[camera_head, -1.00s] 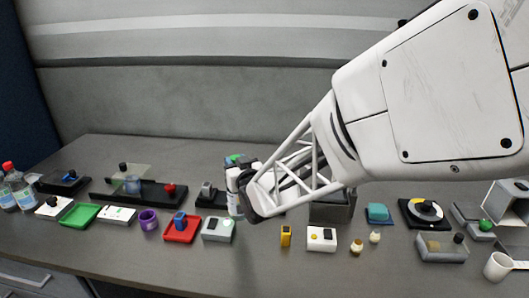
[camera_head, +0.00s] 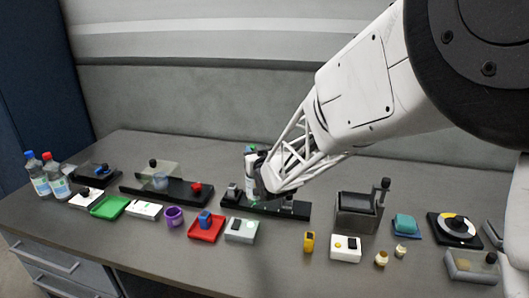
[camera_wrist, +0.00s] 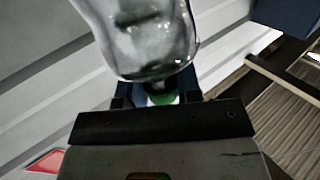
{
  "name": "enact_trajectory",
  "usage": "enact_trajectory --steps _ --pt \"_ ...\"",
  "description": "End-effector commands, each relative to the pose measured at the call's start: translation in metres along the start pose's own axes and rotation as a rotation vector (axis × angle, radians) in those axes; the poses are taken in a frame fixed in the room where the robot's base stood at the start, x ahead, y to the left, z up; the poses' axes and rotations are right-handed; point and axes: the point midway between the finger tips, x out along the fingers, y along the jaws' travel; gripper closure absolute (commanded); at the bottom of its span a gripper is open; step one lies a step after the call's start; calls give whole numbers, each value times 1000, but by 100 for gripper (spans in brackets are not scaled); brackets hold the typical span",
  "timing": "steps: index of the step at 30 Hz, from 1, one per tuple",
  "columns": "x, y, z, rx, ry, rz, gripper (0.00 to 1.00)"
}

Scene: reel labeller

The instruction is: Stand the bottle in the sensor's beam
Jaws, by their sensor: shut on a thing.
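My gripper (camera_head: 260,178) is shut on a bottle (camera_head: 250,184) with a white and green label, held about upright. The bottle is over or just behind a long black base (camera_head: 265,208) with small grey blocks (camera_head: 232,192), which looks like the sensor. I cannot tell whether the bottle's foot touches it, or where the beam runs. In the wrist view the clear body of the bottle (camera_wrist: 150,45) fills the top middle, close beyond the jaws. My gripper hides part of the bottle and of the base.
Two more bottles (camera_head: 55,182) stand at the far left. A red tray (camera_head: 207,232) and a grey box with a button (camera_head: 241,230) lie in front of the base. A dark open bin (camera_head: 357,212) stands to its right. A yellow item (camera_head: 309,242) lies in front.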

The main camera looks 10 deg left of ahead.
Motion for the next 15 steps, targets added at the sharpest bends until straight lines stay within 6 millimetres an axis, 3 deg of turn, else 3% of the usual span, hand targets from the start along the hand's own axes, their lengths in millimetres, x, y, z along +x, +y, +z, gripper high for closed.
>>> enact_trajectory --steps 9,15 --pt "38 3 2 0 2 0 100" --pt "50 4 3 0 2 0 100"
